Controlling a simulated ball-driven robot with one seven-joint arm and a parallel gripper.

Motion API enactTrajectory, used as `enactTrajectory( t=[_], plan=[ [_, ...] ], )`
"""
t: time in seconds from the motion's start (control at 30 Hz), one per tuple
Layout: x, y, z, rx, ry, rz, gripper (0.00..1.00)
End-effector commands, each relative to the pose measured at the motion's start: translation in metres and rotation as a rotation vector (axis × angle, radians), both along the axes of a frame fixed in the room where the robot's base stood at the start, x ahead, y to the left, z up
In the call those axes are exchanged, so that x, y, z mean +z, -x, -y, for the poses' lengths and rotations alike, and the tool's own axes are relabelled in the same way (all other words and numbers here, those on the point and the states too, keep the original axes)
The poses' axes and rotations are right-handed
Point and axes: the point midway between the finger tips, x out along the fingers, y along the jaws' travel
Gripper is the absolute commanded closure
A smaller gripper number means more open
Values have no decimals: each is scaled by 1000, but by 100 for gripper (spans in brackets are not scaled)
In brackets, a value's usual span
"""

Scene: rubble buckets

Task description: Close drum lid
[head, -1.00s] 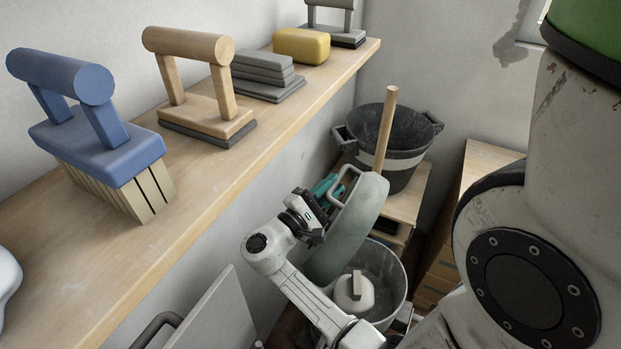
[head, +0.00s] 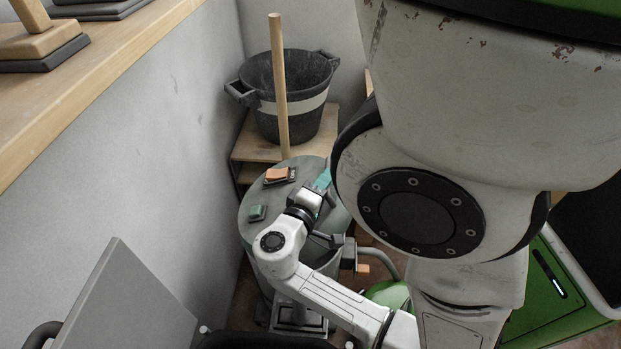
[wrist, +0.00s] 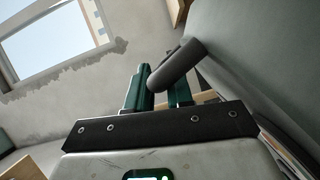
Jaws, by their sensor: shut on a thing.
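The drum (head: 258,262) is grey-green and stands below and beyond my arm in the head view. An orange block (head: 280,174) and a small green block (head: 257,213) show on the lid. My gripper (head: 323,180), with teal fingers, is at the lid's right side, partly hidden by my arm. In the wrist view the fingers (wrist: 160,92) are shut on the lid's dark grey handle (wrist: 177,64), beside the lid surface (wrist: 260,50).
A black bucket (head: 262,85) with a pale band stands on a wooden stand (head: 245,150) behind the drum. A wooden pole (head: 279,90) rises just behind the lid. A wall and wooden shelf (head: 110,65) run along the left. A grey panel (head: 125,300) is at lower left.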

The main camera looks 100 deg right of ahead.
Motion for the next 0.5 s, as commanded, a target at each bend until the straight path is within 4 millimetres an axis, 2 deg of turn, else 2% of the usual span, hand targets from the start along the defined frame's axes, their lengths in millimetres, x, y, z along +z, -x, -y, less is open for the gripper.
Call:
enactTrajectory(
  t=[0.03,0.2,0.5],
  plan=[
    [-7,3,-1,0,3,13,100],
    [-13,8,-2,0,10,44,100],
    [-14,8,-2,0,12,53,100]
  ],
)
